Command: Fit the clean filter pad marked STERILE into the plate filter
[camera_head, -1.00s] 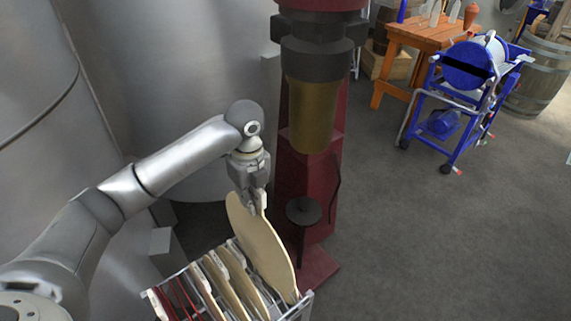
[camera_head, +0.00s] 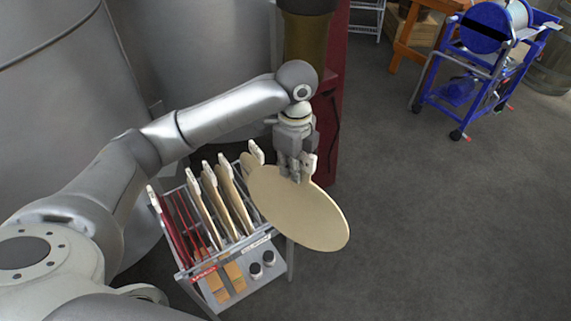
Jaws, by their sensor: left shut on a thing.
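My left gripper (camera_head: 297,172) is shut on the edge tab of a round, flat, tan filter pad (camera_head: 308,212). It holds the pad tilted, in front of and above the right end of a metal rack (camera_head: 228,250). I cannot read any mark on the pad. Several other tan pads (camera_head: 230,196) and some dark red plates (camera_head: 174,228) stand upright in the rack, with white tabs up. My right gripper is not in view.
A dark red column (camera_head: 330,130) stands just behind the gripper. Big grey steel tanks (camera_head: 180,60) fill the left. An orange wooden bench (camera_head: 423,32) and a barrel stand at the back. The grey floor (camera_head: 440,230) between rack and blue machine is clear.

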